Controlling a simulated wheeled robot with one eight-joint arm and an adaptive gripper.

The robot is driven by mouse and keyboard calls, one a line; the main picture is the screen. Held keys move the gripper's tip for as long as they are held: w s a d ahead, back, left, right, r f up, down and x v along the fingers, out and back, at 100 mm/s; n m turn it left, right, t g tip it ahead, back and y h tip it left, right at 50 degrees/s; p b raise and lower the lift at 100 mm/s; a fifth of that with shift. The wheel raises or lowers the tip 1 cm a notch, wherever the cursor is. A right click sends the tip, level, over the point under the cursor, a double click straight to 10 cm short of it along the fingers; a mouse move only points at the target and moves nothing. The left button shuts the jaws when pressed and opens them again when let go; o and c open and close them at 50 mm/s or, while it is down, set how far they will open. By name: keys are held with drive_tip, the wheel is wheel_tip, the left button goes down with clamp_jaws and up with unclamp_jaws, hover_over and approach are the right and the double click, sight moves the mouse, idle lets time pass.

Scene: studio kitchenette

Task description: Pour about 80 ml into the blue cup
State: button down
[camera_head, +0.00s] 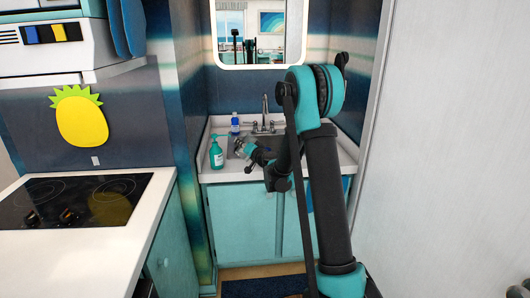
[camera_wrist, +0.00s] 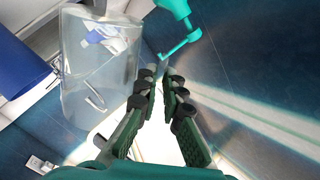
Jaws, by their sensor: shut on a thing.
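A clear, see-through container (camera_wrist: 100,65) fills the upper left of the wrist view, tilted in the picture, beside my gripper's fingers (camera_wrist: 158,78). My gripper is shut on it near its right edge; the exact contact is hard to see. In the head view my gripper (camera_head: 259,163) is at the sink counter, with the clear container (camera_head: 243,147) just left of it. I cannot make out liquid in it. A dark blue shape (camera_wrist: 20,72) at the left of the wrist view cannot be identified.
A teal pump bottle (camera_head: 216,154) stands left of the sink (camera_head: 240,146); its pump head (camera_wrist: 180,30) shows near my fingertips. A small blue bottle (camera_head: 235,122) stands behind, near the faucet (camera_head: 265,112). A stove counter (camera_head: 150,215) is at left, a white wall (camera_head: 455,150) at right.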

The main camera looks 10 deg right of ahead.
sight(237, 151)
drive_tip(key=shift+w+d+r+m, duration=0.1)
drive_tip(key=shift+d+r+m, duration=0.05)
drive_tip(key=shift+r+m, duration=0.25)
drive_tip(key=shift+d+r, duration=0.15)
drive_tip(key=shift+r, duration=0.15)
drive_tip(key=shift+w+d+r+m, duration=0.1)
drive_tip(key=shift+w+d+m, duration=0.25)
drive_tip(key=shift+m, duration=0.65)
idle(1.1)
drive_tip(key=shift+d+r, duration=0.15)
idle(0.5)
drive_tip(key=shift+s+a+f+n, duration=0.4)
drive_tip(key=shift+a+f+n, duration=0.35)
drive_tip(key=shift+n, duration=0.35)
drive_tip(key=shift+f, duration=0.1)
drive_tip(key=shift+s+a+f+n, duration=0.15)
drive_tip(key=shift+a+f+n, duration=0.1)
drive_tip(key=shift+f+n, duration=0.3)
drive_tip(key=shift+s+a+f+n, duration=0.1)
drive_tip(key=shift+a+f+n, duration=0.15)
drive_tip(key=shift+f+n, duration=0.3)
drive_tip(key=shift+s+a+f+n, duration=0.15)
drive_tip(key=shift+a+f+n, duration=0.2)
drive_tip(key=shift+f, duration=0.35)
drive_tip(key=shift+d, duration=0.1)
